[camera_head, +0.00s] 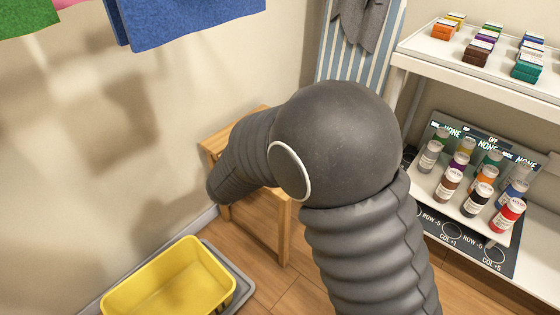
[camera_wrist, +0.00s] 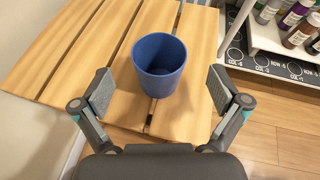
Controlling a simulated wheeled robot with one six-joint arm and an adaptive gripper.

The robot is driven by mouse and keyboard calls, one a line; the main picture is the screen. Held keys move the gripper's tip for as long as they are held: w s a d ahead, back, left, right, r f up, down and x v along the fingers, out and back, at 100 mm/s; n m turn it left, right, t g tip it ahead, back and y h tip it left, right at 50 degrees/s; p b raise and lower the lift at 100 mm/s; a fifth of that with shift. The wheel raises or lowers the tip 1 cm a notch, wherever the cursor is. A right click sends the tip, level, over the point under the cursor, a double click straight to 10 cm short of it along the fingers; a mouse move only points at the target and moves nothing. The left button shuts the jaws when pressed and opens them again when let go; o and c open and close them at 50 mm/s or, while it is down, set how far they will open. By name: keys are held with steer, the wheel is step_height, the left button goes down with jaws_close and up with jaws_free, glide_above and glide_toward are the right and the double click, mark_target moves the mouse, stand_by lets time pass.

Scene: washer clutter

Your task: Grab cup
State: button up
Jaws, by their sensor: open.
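A blue cup (camera_wrist: 159,62) stands upright on a slatted wooden table (camera_wrist: 60,58) in the wrist view. My gripper (camera_wrist: 160,92) is open, with one finger to the left of the cup and one to the right. The fingers are apart from the cup, with a gap on each side, and nothing is held. The cup's opening faces up toward the wrist camera, and it looks empty. In the head view my own arm hides the cup, my gripper and much of the wooden table (camera_head: 284,222).
A yellow basin (camera_head: 172,285) sits on the floor at lower left. A white shelf (camera_head: 478,75) with small boxes and several bottles (camera_head: 484,190) stands at right. Hanging cloths (camera_head: 190,18) are above. The wall closely borders the table's left side.

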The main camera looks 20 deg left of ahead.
steer(key=shift+x, duration=2.65)
steer(key=shift+f, duration=0.1)
steer(key=c, duration=1.2)
